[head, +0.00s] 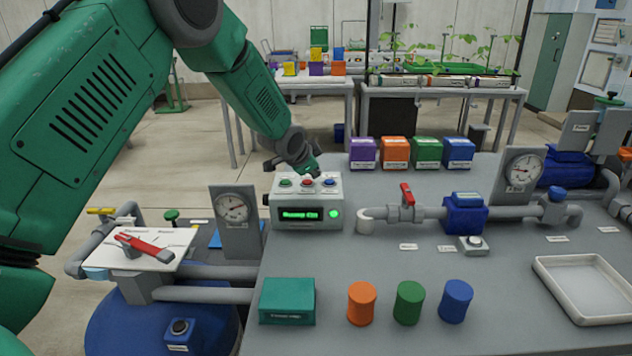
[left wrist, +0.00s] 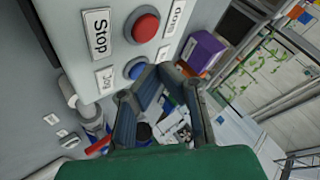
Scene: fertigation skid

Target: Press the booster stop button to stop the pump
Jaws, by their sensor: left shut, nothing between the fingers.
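The booster control box (head: 306,213) is a pale box on the bench, with a lit green text display and a lit green lamp (head: 334,213). Its sloped top carries a green button (head: 285,183), a red button (head: 307,182) and a blue button (head: 329,182). In the left wrist view the red button (left wrist: 145,25) sits beside a label reading Stop (left wrist: 98,34), and the blue button (left wrist: 136,68) is closer to my fingers. My left gripper (head: 312,171) is shut and empty, just above the panel's back edge. Contact with a button cannot be made out. My right gripper is not in view.
A gauge (head: 234,208) stands left of the box, and a pipe with a red-handled valve (head: 407,194) runs to its right. Several coloured cartons (head: 395,153) stand behind. A teal box (head: 287,301) and coloured cylinders (head: 408,303) are in front. A tray (head: 590,287) lies right.

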